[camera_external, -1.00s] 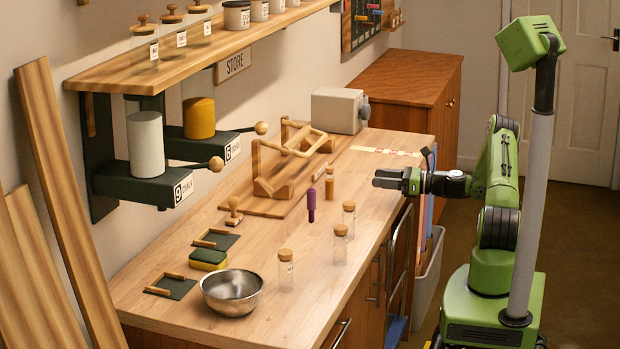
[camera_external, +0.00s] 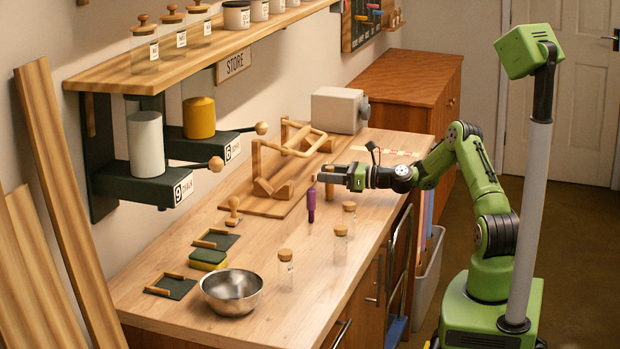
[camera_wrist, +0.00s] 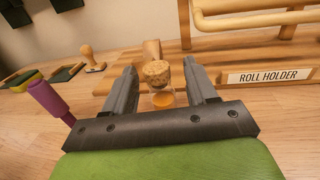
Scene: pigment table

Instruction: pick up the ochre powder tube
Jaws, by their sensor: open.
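The ochre powder tube (camera_wrist: 163,99) is a small clear tube with a cork top and ochre powder in it. In the wrist view it stands upright between the two open fingers of my gripper (camera_wrist: 162,88), with a gap to the finger on each side.
A purple-handled tool (camera_external: 311,204) stands just left of my gripper. Clear corked tubes (camera_external: 340,244) stand along the table front. The wooden roll holder (camera_external: 290,160) is behind. A steel bowl (camera_external: 232,291) and a sponge (camera_external: 208,259) are nearer the camera.

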